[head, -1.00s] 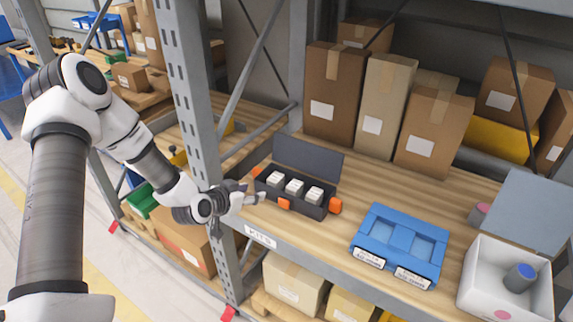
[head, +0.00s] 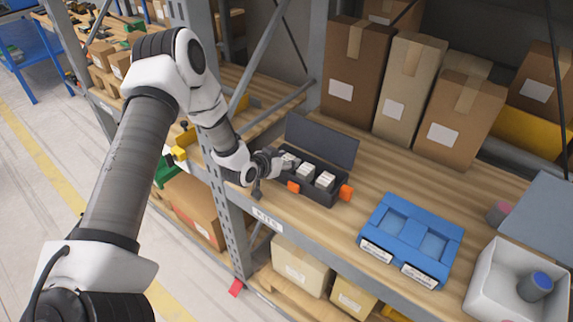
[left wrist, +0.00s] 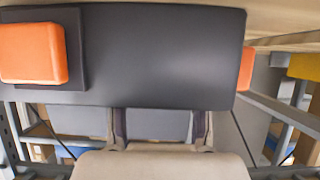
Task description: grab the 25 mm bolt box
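A dark open case (head: 318,192) with orange latches stands on the wooden shelf, its lid raised at the back. Three small white boxes sit in a row in it: a left one (head: 291,159), a middle one (head: 306,171) and a right one (head: 325,180). I cannot read any size on them. My left gripper (head: 277,161) is at the case's left end, close beside the left box and partly hiding it; contact is unclear. In the left wrist view its fingers (left wrist: 160,126) are apart, with the dark case (left wrist: 165,55) filling the upper part. My right gripper is out of view.
A blue tray (head: 384,213) with labels lies right of the case. A white open box (head: 482,296) with a blue-topped cylinder (head: 536,286) stands further right. Tall cartons (head: 403,85) line the back. A grey upright post (head: 236,240) stands close to my left arm.

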